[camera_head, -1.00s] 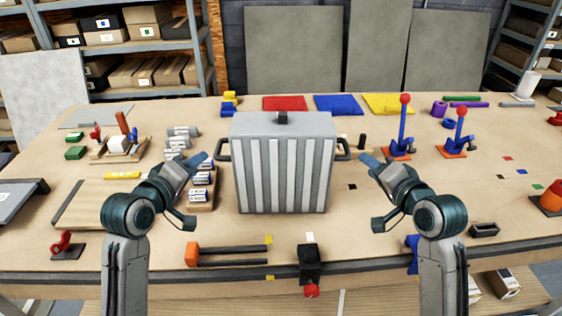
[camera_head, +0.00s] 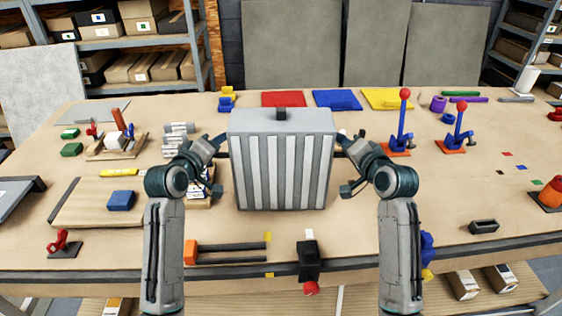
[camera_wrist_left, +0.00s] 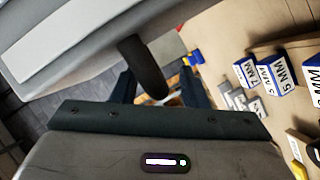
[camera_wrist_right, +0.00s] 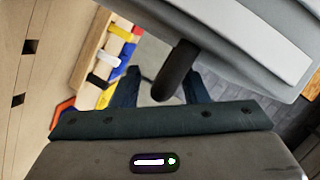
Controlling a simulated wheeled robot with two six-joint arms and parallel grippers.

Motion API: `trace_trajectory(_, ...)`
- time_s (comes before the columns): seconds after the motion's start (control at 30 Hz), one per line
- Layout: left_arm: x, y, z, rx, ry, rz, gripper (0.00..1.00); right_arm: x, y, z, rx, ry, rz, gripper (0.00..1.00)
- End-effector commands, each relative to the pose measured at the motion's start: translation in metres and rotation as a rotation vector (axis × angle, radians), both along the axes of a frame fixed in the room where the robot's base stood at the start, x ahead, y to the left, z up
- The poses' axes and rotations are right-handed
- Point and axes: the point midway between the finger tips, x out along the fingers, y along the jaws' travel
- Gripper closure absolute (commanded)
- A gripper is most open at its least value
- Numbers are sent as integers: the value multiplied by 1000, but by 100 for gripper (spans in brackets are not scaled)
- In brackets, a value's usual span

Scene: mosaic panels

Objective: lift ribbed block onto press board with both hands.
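The ribbed block (camera_head: 282,165), a large grey box with pale vertical ribs, stands upright on the table's middle, with a dark knob on top. A dark handle juts from each side; the left one (camera_wrist_left: 142,68) and right one (camera_wrist_right: 175,72) show in the wrist views. My left gripper (camera_head: 218,146) is at the left handle, its fingers apart on either side of it. My right gripper (camera_head: 347,144) is at the right handle, also open around it. Neither appears clamped. I cannot tell which thing is the press board; a wooden board (camera_head: 75,212) lies at left.
A blue block (camera_head: 121,200) sits on the wooden board. A black piece with a red knob (camera_head: 309,262) is at the front edge, beside an orange-ended two-rod tool (camera_head: 225,252). Red-knobbed levers (camera_head: 403,125) stand back right. Coloured plates (camera_head: 335,99) lie behind the block.

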Motion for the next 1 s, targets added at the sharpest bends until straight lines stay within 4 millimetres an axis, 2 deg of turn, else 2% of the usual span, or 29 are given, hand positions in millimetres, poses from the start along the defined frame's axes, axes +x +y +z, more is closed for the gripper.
trace_trajectory(0.27, 1, 0, 0, 0, 0, 0, 60, 1, 0, 0, 0, 0, 0, 60)
trace_trajectory(0.47, 1, 0, 0, 0, 0, 0, 98, 1, 0, 0, 0, 0, 0, 98)
trace_trajectory(0.5, 1, 0, 0, 0, 0, 0, 100, 1, 0, 0, 0, 0, 0, 100)
trace_trajectory(1.0, 1, 0, 0, 1, -1, 1, 100, 1, 0, -1, -2, 2, 0, 100)
